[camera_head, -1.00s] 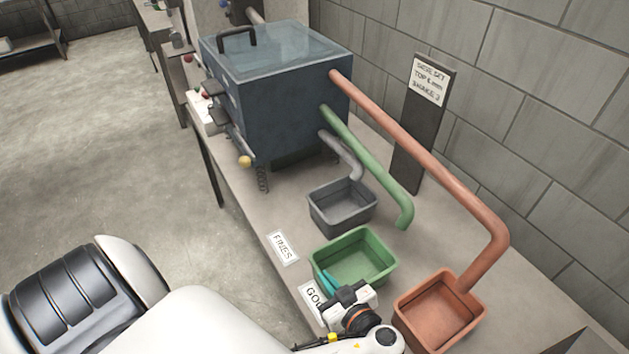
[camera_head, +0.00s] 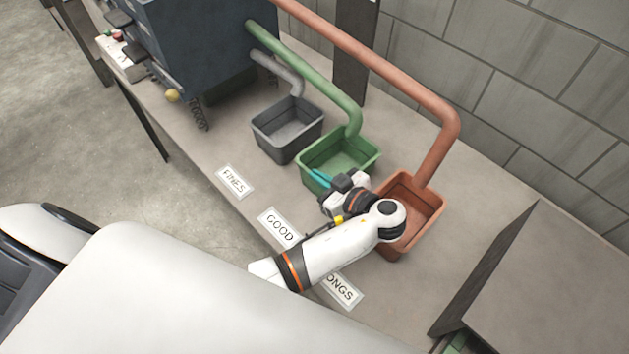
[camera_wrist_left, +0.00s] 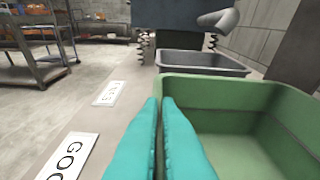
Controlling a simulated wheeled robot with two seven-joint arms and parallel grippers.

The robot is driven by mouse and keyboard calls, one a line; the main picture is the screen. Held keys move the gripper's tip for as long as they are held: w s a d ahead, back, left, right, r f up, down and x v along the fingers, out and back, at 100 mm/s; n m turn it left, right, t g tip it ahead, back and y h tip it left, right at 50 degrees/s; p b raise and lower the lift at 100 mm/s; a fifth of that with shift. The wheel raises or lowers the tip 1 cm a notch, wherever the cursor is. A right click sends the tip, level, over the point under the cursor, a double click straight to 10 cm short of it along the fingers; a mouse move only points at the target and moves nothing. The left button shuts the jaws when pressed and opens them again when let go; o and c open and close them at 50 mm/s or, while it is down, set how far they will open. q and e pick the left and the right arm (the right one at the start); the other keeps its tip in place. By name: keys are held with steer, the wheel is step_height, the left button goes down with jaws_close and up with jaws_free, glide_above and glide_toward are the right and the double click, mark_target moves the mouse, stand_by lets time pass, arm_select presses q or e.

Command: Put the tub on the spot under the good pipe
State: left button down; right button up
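The green tub (camera_head: 313,178) is upright on or just over the bench, between the grey and orange tubs. The end of the green pipe (camera_head: 350,118) comes down at the tub's back rim, by eye above or just inside it. My left gripper (camera_head: 320,178) is at the tub's near-left rim. In the left wrist view its teal fingers (camera_wrist_left: 162,140) are close together, with the green tub (camera_wrist_left: 235,92) wall running in between them. The GOOD label (camera_head: 279,229) lies on the bench in front. Any spot beneath the tub is hidden. My right gripper is out of view.
A grey tub (camera_head: 268,135) stands close at the left under a grey pipe. An orange tub (camera_head: 428,216) stands close at the right under the orange pipe (camera_head: 425,97), partly behind my left arm. A dark box-shaped machine (camera_head: 196,45) stands at the back left.

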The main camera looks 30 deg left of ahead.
arm_select(q)
steer(key=shift+f, duration=0.4)
steer(key=c, duration=1.6)
jaws_free()
steer(key=shift+o, duration=0.2)
